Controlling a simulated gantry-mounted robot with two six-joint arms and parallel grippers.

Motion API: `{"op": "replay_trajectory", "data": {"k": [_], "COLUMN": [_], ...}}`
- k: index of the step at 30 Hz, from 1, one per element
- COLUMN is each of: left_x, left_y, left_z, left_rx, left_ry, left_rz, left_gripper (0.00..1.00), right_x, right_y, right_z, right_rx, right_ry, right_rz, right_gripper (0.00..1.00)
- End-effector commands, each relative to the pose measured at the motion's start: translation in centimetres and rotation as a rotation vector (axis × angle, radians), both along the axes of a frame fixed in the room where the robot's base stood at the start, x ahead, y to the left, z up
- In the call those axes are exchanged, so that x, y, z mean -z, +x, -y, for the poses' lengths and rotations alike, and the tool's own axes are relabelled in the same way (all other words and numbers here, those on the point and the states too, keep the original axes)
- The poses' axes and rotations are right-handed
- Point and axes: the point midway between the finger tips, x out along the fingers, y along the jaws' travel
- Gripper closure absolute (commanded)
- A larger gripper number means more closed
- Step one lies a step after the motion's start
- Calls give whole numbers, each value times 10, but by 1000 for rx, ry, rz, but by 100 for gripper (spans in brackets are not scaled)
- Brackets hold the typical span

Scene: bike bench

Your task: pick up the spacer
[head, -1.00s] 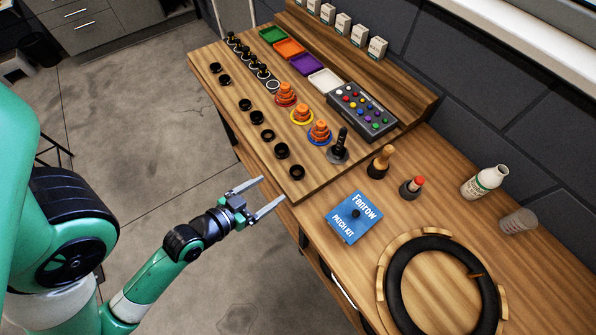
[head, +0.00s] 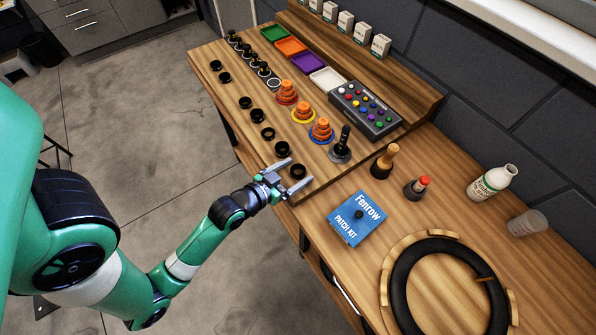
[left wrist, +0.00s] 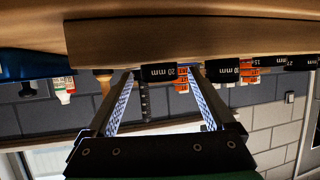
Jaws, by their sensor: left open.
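Several black ring-shaped spacers stand in a row along the near edge of the raised wooden board. The nearest spacer (head: 298,171) is at the board's front corner; in the left wrist view it reads "20 mm" (left wrist: 158,73). My left gripper (head: 294,174) is open at this spacer, one finger towards each side of it. In the left wrist view the open fingers (left wrist: 158,84) point at the spacer, which appears between their tips; contact cannot be told. Another spacer (head: 282,149) stands close by, near the far finger. My right gripper is not in view.
Behind the row are orange stacked cones (head: 321,130), a dark upright tool (head: 341,145) and a button box (head: 366,110). A blue patch kit (head: 357,219) lies right of the gripper on the lower bench. A tyre (head: 402,287) lies at the front right.

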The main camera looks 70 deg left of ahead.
Motion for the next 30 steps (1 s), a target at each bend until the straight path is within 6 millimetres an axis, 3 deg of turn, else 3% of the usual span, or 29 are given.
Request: {"op": "replay_trajectory", "data": {"k": [2,17,25,30], "left_x": [0,0,-2,-15], "left_y": [0,0,0,0], "left_z": [0,0,0,0], "left_rx": [0,0,0,0], "left_ry": [0,0,0,1], "left_rz": [0,0,1,2], "left_gripper": [12,100,100,100], "right_x": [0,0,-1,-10], "right_y": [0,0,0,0], "right_z": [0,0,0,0], "right_rx": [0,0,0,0], "right_ry": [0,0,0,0], "right_rz": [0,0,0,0], "right_gripper": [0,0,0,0]}}
